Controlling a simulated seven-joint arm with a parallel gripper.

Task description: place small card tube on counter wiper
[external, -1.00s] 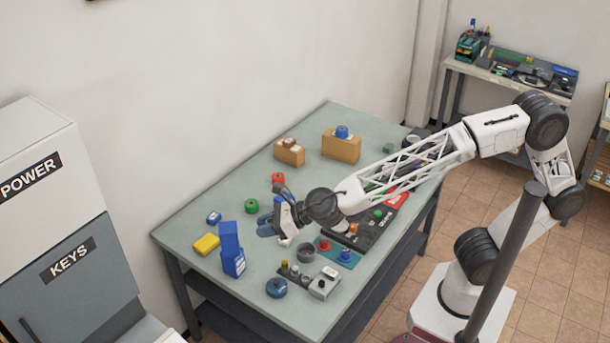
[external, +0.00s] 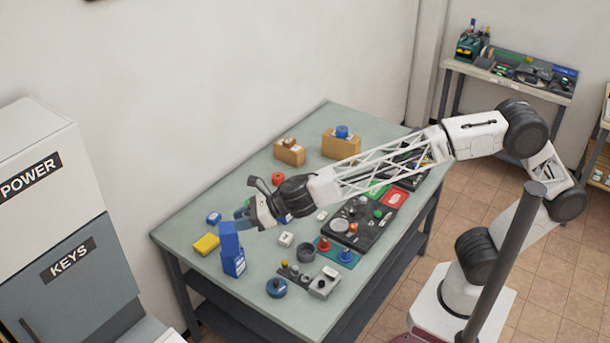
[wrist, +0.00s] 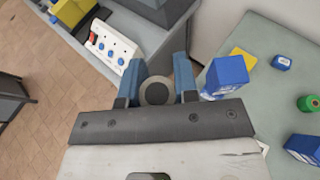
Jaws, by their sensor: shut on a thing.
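A flat yellow block (external: 206,244), probably the counter wiper, lies left of the blue box. It also shows in the wrist view (wrist: 241,57), partly behind the box.
The tall blue box (external: 233,262) stands right beside the yellow block and rises near my fingers. A small blue item (external: 214,217) lies behind the block. A blue round container (external: 277,287) and grey-based parts (external: 324,282) are at the front. Cardboard boxes (external: 341,147) stand at the back.

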